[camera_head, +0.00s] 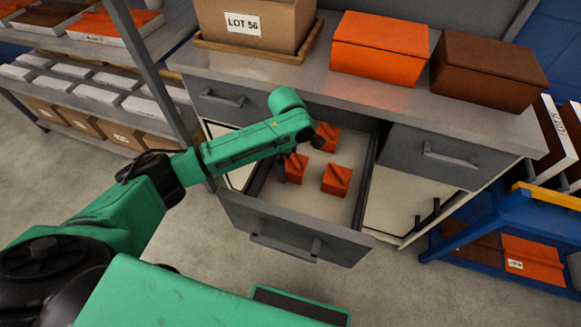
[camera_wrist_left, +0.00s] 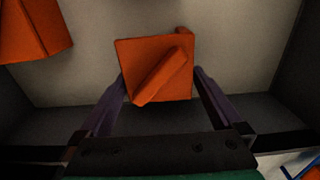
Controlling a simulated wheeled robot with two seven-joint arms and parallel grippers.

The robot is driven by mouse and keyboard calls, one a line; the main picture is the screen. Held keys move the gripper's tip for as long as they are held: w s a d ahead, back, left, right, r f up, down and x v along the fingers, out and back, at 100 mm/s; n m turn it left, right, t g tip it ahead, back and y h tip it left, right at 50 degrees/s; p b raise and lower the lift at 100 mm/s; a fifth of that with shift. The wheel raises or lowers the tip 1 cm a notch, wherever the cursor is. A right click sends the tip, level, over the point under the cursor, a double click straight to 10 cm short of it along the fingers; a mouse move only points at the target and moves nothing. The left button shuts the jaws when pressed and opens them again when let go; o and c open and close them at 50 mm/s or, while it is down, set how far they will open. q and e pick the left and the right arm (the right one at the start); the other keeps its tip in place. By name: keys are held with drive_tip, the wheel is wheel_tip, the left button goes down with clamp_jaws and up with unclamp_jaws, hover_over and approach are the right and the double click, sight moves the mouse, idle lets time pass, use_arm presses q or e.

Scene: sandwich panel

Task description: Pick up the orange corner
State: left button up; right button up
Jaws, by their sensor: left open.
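Three orange corners lie in the open drawer (camera_head: 362,197), each a square block with a slanted rib. One orange corner (camera_head: 295,168) is at the left, one orange corner (camera_head: 328,137) at the back, and one orange corner (camera_head: 336,180) at the front right. My left gripper (camera_head: 300,158) is low in the drawer, partly hidden by its own arm. In the left wrist view the open left gripper (camera_wrist_left: 160,76) has a finger on each side of one orange corner (camera_wrist_left: 135,57). Whether they touch it is unclear. Another orange corner (camera_wrist_left: 30,30) lies at the upper left. My right gripper is not in view.
The drawer walls (camera_wrist_left: 295,85) stand close around the gripper. Above the drawer, the counter (camera_head: 310,75) holds a cardboard box (camera_head: 270,35), an orange box (camera_head: 378,50) and a brown box (camera_head: 485,70). A blue rack (camera_head: 480,245) stands at the right.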

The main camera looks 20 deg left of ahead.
use_arm(q)
drive_tip(key=shift+f, duration=0.35)
drive_tip(key=c, duration=1.1)
drive_tip(key=shift+r, duration=0.1)
